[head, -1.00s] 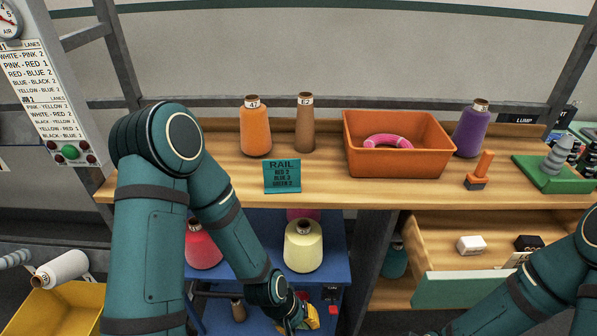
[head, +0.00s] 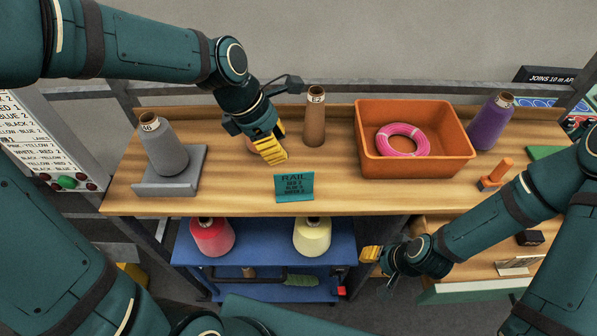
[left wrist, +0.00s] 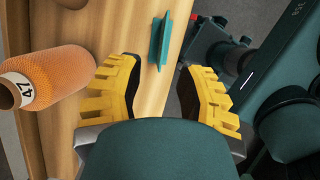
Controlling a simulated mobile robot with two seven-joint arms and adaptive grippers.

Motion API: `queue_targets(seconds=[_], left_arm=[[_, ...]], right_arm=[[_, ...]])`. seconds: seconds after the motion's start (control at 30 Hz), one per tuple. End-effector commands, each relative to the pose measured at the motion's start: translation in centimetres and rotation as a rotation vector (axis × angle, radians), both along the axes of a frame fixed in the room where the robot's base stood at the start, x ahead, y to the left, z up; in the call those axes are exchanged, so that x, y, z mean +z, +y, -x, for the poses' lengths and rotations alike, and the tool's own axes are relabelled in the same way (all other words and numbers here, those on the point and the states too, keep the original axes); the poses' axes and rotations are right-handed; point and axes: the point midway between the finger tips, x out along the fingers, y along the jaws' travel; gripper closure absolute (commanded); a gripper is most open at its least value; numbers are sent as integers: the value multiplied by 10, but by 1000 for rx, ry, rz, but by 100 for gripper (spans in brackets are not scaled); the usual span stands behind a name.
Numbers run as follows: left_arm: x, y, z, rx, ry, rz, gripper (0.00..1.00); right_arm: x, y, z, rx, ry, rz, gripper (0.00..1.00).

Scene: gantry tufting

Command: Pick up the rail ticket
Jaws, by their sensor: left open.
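The rail ticket (head: 294,187) is a small teal card reading RAIL. It stands at the front edge of the wooden shelf top. My left gripper (head: 271,152) is open and empty above the shelf, just behind and left of the ticket. In the left wrist view, the ticket (left wrist: 161,40) shows nearly edge-on ahead of the gap between the open yellow fingers (left wrist: 157,80), apart from them. My right gripper (head: 371,254) is low in front of the shelf; its finger opening is too small to tell.
An orange yarn cone (left wrist: 45,78) stands close beside the left gripper, mostly hidden in the head view. A brown cone (head: 314,122) and an orange bin (head: 415,166) with a pink ring (head: 402,140) stand behind and right. A grey cone (head: 163,147) on a grey stand (head: 168,187) is at left.

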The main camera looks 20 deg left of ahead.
Motion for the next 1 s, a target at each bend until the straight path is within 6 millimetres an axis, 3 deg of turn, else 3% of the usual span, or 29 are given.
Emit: queue_targets(seconds=[0.3, 0.57, 0.8, 1.0], left_arm=[[-56, -21, -7, -3, 4, 1, 63], [-74, -27, -9, -3, 1, -1, 63], [-105, -34, -11, -2, 3, 0, 63], [-121, -40, -14, -4, 1, -1, 63]], right_arm=[[-7, 0, 1, -1, 0, 0, 53], [-8, 0, 0, 0, 0, 1, 53], [-9, 0, 0, 0, 0, 1, 53], [-10, 1, 0, 0, 0, 1, 53]])
